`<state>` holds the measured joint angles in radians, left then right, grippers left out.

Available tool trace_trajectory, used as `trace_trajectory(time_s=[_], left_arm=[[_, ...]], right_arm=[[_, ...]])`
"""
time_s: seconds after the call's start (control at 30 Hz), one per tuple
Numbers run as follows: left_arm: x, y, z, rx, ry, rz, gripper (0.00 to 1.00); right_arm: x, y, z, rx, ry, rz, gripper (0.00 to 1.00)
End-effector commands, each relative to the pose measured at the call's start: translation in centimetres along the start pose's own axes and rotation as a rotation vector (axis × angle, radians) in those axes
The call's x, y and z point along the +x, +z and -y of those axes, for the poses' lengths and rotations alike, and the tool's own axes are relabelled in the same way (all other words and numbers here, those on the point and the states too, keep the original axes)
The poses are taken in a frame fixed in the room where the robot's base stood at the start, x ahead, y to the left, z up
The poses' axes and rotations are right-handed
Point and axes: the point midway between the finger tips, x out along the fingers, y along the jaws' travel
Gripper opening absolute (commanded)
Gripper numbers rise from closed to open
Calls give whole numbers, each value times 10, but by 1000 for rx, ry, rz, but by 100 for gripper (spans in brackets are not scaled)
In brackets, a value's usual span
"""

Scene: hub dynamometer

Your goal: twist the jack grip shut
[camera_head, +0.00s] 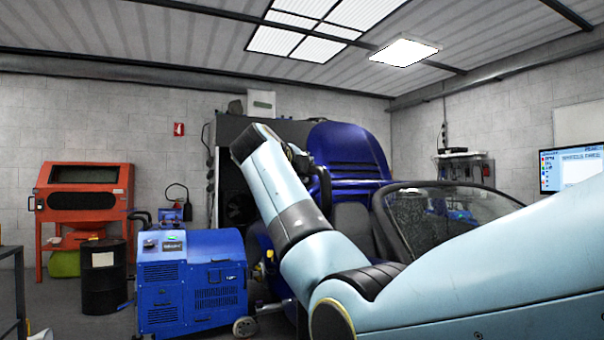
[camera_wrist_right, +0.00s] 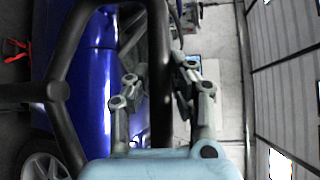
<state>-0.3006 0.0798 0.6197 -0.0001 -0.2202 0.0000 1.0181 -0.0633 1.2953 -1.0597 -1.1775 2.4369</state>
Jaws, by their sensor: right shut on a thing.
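In the right wrist view, a thick black tubular bar (camera_wrist_right: 160,75) runs up the picture between the fingers of my right gripper (camera_wrist_right: 157,88); I take it for part of the jack grip. The gripper is shut on it, one finger on each side. In the head view my right arm reaches up and left, and the gripper (camera_head: 306,163) is small, dark and partly behind my wrist. My left gripper is not in view.
A blue car (camera_head: 348,152) with an open dark opening stands behind my arm. A blue wheeled machine (camera_head: 192,281) stands left of it, beside a black drum (camera_head: 103,276) and an orange cabinet (camera_head: 82,205). A monitor (camera_head: 572,171) is at the right wall.

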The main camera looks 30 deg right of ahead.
Motion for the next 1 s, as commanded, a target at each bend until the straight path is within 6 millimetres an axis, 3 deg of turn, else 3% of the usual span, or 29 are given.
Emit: trace_trajectory(time_s=[0.03, 0.23, 0.57, 0.8, 1.0], left_arm=[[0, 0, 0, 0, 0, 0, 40], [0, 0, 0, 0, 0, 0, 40], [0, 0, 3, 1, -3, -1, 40], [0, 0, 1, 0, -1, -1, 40], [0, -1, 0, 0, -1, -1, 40]], right_arm=[[1, -1, -6, -7, 10, -5, 22], [1, -1, -4, -4, 7, -2, 45], [-7, 0, -2, 0, 3, 1, 45], [-48, 1, -4, 0, 7, 2, 45], [-71, 0, -4, -2, 6, 0, 45]])
